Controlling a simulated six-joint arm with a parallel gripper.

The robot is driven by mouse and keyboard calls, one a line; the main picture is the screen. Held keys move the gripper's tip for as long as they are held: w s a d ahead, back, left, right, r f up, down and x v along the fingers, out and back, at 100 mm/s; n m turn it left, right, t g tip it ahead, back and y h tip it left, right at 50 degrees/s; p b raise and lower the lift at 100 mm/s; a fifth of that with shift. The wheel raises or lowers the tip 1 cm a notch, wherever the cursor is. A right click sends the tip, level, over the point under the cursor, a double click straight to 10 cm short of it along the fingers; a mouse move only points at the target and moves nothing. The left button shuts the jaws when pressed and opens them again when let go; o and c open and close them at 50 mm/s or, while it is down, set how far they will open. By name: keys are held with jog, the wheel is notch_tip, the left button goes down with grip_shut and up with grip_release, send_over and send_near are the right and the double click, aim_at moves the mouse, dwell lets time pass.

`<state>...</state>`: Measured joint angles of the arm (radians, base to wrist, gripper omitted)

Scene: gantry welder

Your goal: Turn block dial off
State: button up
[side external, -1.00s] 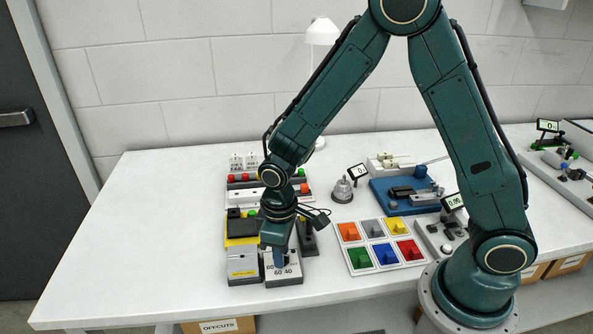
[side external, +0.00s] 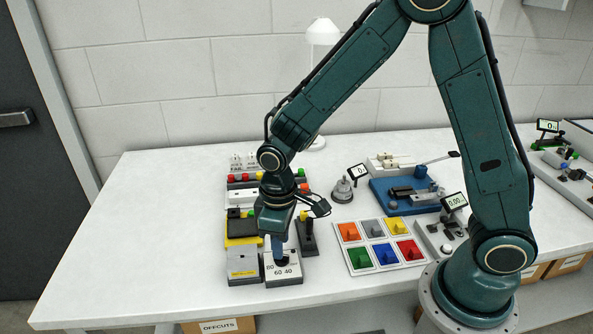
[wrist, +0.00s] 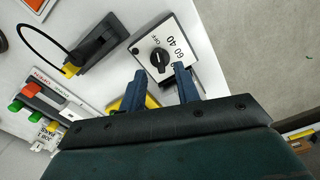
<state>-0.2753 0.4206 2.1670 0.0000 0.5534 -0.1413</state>
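The block dial (side external: 287,279) is a pale box at the front of the bench, with a black knob and printed numbers. In the wrist view, the dial's black knob (wrist: 159,61) sits on the box's white face beside the marks OFF, 60 and 40. I cannot tell for sure which mark the knob points to. My gripper (side external: 278,253) points down over the dial. In the wrist view, my gripper (wrist: 160,73) has its two blue fingers apart with nothing between them. The knob shows beyond the fingertips, seemingly clear of them. Part of the face is hidden by a finger.
A grey box (side external: 242,270) stands close at the dial's left. A black lever switch (side external: 308,240) stands behind it to the right. A panel of coloured rockers (side external: 380,245) lies further right. The bench's front left is clear.

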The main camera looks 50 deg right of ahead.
notch_tip(320, 180, up, 11)
jog(key=shift+f, duration=0.15)
dwell(0.4)
jog(key=s+d+r+m+t, duration=0.2)
jog(key=s+d+r, duration=0.3)
jog(key=s, duration=0.3)
jog(key=s+d+r+m+t, duration=0.2)
jog(key=s+d+r, duration=0.3)
jog(key=s, duration=0.4)
jog(key=shift+s+r+m+t, duration=0.25)
jog(key=shift+m+t, duration=0.15)
jog(key=shift+t, duration=0.4)
jog(key=shift+w, duration=0.1)
dwell(0.4)
